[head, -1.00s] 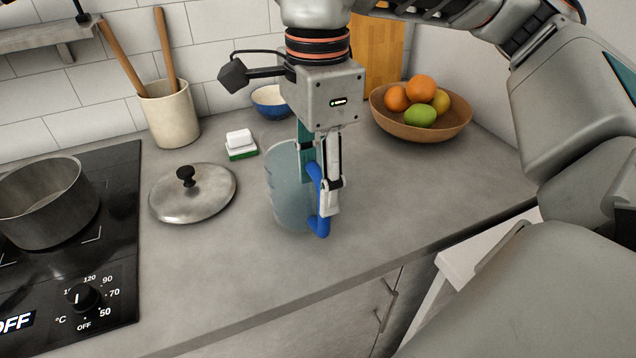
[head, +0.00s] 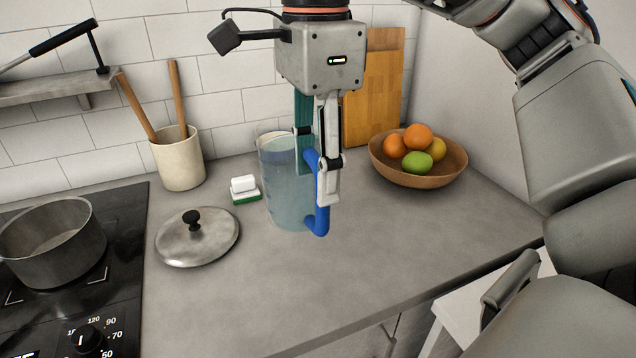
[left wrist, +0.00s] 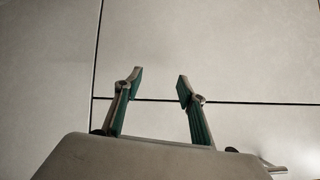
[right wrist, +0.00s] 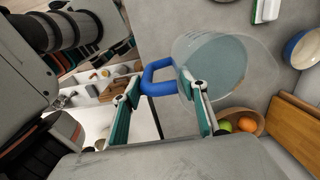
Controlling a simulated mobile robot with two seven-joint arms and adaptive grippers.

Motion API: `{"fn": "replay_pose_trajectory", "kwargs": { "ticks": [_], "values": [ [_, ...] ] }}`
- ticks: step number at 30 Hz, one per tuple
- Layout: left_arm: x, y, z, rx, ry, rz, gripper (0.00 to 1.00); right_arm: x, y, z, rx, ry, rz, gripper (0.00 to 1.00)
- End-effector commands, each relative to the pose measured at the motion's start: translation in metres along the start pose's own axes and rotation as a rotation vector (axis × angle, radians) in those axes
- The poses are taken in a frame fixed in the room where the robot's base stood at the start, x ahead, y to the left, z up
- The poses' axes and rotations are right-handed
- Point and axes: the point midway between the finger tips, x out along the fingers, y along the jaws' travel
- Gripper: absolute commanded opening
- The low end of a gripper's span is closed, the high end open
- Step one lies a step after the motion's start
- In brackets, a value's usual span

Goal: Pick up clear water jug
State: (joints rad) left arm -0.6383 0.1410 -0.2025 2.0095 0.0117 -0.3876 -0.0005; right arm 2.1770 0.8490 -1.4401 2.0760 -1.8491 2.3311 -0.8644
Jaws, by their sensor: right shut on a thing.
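The clear jug (head: 284,185) has a blue handle (head: 321,218) on its right side and appears to hold pale bluish water. It is upright and looks raised slightly off the counter. My right gripper (head: 318,180) points down and is shut on the handle, with its fingers in front of part of it. In the right wrist view, the handle (right wrist: 158,78) is between the fingers and the jug (right wrist: 222,68) is seen from above. My left gripper (left wrist: 160,82) is open and empty in the left wrist view, facing pale panels; it is not in the head view.
A metal lid (head: 197,240) and a sponge (head: 245,190) lie left of the jug. A utensil crock (head: 178,160) stands behind. A pot (head: 50,245) is on the stove. A fruit bowl (head: 420,175) is right of the jug. The front counter is clear.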

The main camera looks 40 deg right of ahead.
Motion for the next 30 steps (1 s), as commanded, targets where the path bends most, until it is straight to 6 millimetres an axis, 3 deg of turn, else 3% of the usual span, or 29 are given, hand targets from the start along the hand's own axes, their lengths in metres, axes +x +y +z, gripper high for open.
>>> {"fn": "replay_pose_trajectory", "kwargs": {
  "ticks": [3, 15, 30],
  "values": [
    [-0.002, -0.001, -0.006, -0.002, 0.006, 0.000, 0.40, -0.018, 0.000, 0.001, 0.001, -0.004, -0.008, 0.00],
    [-0.004, 0.001, -0.008, -0.010, 0.001, 0.005, 0.40, -0.054, 0.000, 0.000, 0.001, -0.004, -0.007, 0.00],
    [-0.008, 0.002, -0.014, -0.019, 0.007, 0.008, 0.40, -0.078, 0.000, 0.000, 0.000, -0.003, -0.005, 0.00]
  ]
}}
